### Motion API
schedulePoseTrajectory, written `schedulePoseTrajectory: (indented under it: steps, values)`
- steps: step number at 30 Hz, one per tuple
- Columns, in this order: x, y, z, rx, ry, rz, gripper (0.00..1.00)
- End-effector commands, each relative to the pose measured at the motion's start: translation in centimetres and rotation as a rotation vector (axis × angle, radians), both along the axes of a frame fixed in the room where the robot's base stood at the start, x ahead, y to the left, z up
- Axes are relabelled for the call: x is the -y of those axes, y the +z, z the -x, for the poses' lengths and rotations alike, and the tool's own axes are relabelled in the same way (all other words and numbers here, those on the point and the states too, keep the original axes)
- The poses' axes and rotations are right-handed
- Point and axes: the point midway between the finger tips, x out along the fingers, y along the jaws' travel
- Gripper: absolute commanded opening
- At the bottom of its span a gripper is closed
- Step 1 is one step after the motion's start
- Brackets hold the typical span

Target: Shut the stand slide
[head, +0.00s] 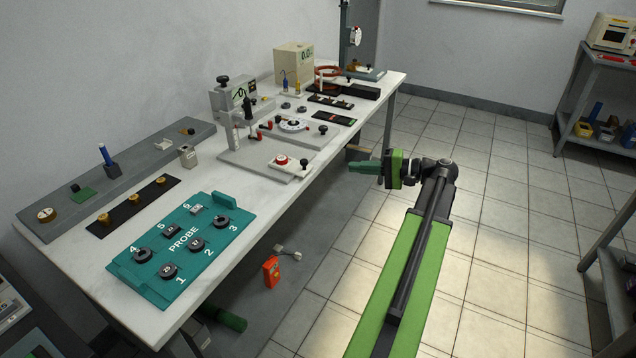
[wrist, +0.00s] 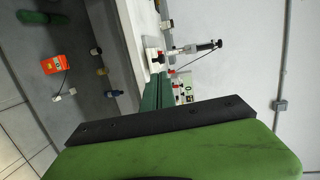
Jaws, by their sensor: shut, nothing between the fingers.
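A grey stand base plate (head: 240,162) lies on the white bench, near its middle. A white slide part (head: 292,172) with a red round dial and a black knob sits at the plate's right front edge. I cannot tell how far it is out. My gripper (head: 350,167) is shut and empty, in the air right of the bench's front edge, apart from the slide. In the wrist view its green fingers (wrist: 158,90) point toward the bench, where a small device with a black knob (wrist: 218,44) shows sideways.
A teal probe board (head: 180,255) lies at the near end of the bench (head: 95,250). A white round dial unit (head: 293,125) and several black trays are farther back. An orange box (head: 271,271) is below the bench. Tiled floor (head: 490,235) at the right is clear.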

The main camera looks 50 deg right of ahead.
Motion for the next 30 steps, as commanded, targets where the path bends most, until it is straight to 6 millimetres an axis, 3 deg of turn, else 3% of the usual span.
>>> schedulePoseTrajectory:
  steps: [3,8,24,30]
  values:
    - [0.8,0.2,1.0,0.022,-0.018,-0.005,0.0]
    - [0.5,0.2,0.3,0.022,-0.016,-0.006,0.0]
    - [-3.6,-1.5,-9.5,0.019,-0.015,-0.005,0.0]
    - [-4.5,-1.8,-11.5,0.019,-0.016,-0.004,0.0]
